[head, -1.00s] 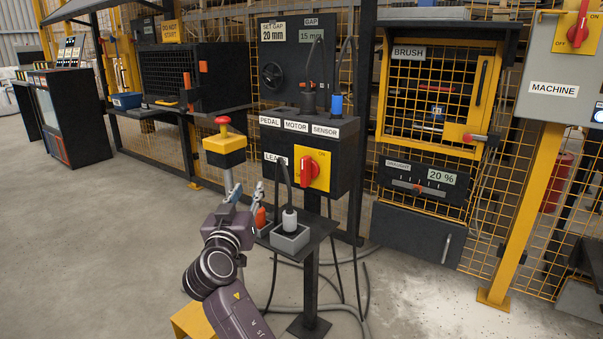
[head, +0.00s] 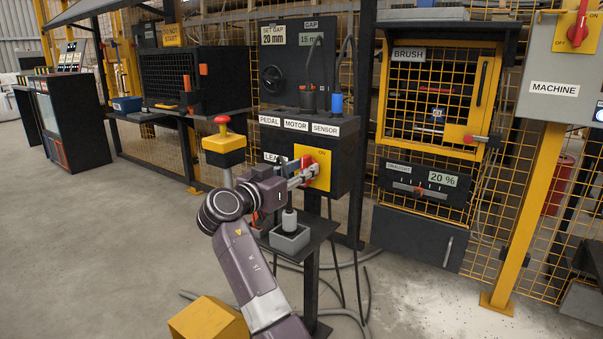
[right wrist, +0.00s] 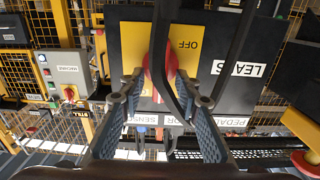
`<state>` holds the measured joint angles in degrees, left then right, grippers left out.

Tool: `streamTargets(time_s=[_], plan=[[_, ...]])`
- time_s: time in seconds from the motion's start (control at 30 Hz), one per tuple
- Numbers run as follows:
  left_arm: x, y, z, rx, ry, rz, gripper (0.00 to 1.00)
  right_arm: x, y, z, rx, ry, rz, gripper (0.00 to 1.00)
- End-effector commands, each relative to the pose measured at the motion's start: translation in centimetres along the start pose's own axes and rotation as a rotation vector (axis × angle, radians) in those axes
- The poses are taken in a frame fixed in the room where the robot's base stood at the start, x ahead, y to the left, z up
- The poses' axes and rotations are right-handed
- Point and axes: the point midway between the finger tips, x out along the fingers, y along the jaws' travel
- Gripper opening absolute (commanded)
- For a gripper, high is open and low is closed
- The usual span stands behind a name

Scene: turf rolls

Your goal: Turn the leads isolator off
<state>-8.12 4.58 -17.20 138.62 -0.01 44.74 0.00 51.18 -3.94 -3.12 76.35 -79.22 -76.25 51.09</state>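The leads isolator is a red knob (head: 310,158) on a yellow plate (head: 321,180), on a black box with a partly covered LEADS label (head: 271,158). ON shows on the plate in the head view. In the right wrist view, which is upside down, OFF shows beside the red knob (right wrist: 158,55), whose handle stands about upright. My right gripper (head: 304,175) is at the knob. In the wrist view its two fingers (right wrist: 158,88) are apart, one on each side of the knob; I cannot tell whether they touch it. My left gripper is not in view.
A black cable (right wrist: 188,95) passes close in front of the knob, rising from a plug (head: 289,220) in a grey socket on the shelf below. A yellow post with a red button (head: 222,120) stands left. A separate MACHINE isolator (head: 578,25) is at far right.

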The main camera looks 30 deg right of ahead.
Motion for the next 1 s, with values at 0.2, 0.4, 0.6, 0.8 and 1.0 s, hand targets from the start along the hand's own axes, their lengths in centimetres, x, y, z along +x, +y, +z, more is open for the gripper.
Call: streamTargets(time_s=[0.2, 0.4, 0.6, 0.8, 1.0], plan=[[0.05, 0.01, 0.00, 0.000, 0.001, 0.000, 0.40, 0.23, -0.01, 0.00, -0.001, -0.001, -0.001, 0.30], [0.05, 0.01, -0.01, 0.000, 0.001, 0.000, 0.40, 0.20, -0.02, 0.00, -0.001, -0.001, -0.001, 0.15], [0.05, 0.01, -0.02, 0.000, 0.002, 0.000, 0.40, 0.18, -0.02, 0.01, 0.000, -0.001, -0.001, 0.00], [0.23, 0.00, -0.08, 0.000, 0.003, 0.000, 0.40, 0.17, -0.04, -0.04, -0.008, -0.001, -0.001, 0.00], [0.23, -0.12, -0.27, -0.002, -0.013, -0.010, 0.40, 0.17, -0.11, -0.27, -0.065, -0.001, -0.001, 0.00]])
